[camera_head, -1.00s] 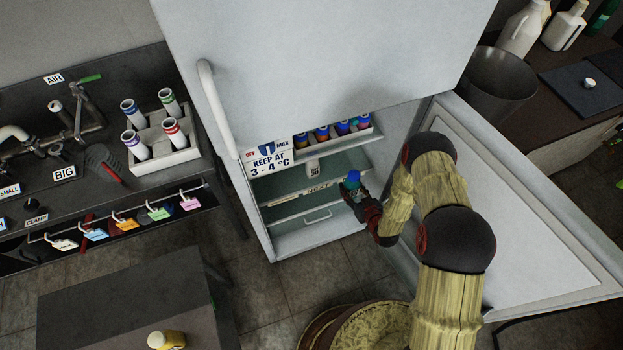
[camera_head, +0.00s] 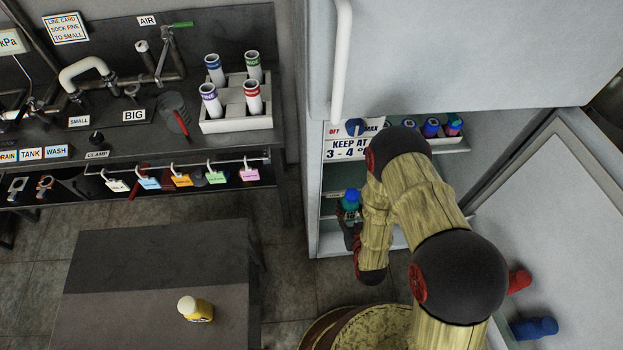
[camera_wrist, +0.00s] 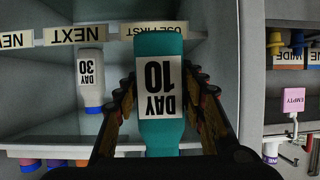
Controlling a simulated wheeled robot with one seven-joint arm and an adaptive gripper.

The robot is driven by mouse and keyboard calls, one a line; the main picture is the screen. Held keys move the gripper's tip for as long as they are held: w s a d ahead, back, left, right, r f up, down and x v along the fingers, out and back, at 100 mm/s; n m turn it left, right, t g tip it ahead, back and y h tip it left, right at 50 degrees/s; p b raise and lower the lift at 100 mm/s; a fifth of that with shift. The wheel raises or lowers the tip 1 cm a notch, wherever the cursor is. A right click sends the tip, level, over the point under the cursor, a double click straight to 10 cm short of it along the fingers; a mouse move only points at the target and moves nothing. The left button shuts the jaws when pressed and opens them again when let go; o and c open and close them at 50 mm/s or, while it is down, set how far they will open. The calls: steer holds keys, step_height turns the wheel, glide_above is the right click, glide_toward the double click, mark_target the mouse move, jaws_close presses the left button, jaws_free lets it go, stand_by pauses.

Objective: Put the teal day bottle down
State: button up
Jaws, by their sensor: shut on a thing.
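The teal day bottle (camera_wrist: 160,125), with a white label reading DAY 10, is held between the two fingers of my gripper (camera_wrist: 165,105) in the wrist view. It appears upside down there. In the head view the bottle (camera_head: 350,202), with a blue cap, is in front of the open fridge (camera_head: 318,190). My gripper (camera_head: 354,230) is partly hidden behind my arm. A white bottle labelled DAY 30 (camera_wrist: 89,80) stands on the fridge shelf (camera_wrist: 35,140) in the wrist view, beside a NEXT strip (camera_wrist: 70,36). A USE FIRST strip (camera_wrist: 163,25) is partly behind the teal bottle.
A dark table (camera_head: 150,262) with a yellow bottle (camera_head: 196,309) stands at the lower left, mostly bare. The bench (camera_head: 100,165) carries a white rack (camera_head: 236,126) of tubes. The fridge door (camera_head: 560,215) is open at the right. Capped bottles (camera_head: 440,128) stand on an upper shelf.

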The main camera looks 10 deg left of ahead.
steer(key=shift+d+r, duration=0.2)
steer(key=shift+m, duration=0.3)
steer(key=w+a+b, duration=0.1)
steer(key=w, duration=0.4)
steer(key=w+a+b, duration=0.2)
steer(key=w, duration=0.4)
steer(key=w+a+b, duration=0.1)
steer(key=w, duration=0.5)
steer(key=shift+w+a+r+b, duration=0.1)
steer(key=shift+w+a+b, duration=0.05)
steer(key=shift+a+b, duration=0.2)
steer(key=shift+w+a, duration=0.1)
steer(key=shift+f+b, duration=0.95)
steer(key=shift+f, duration=0.9)
steer(key=o, duration=1.4)
steer(key=shift+r, duration=0.1)
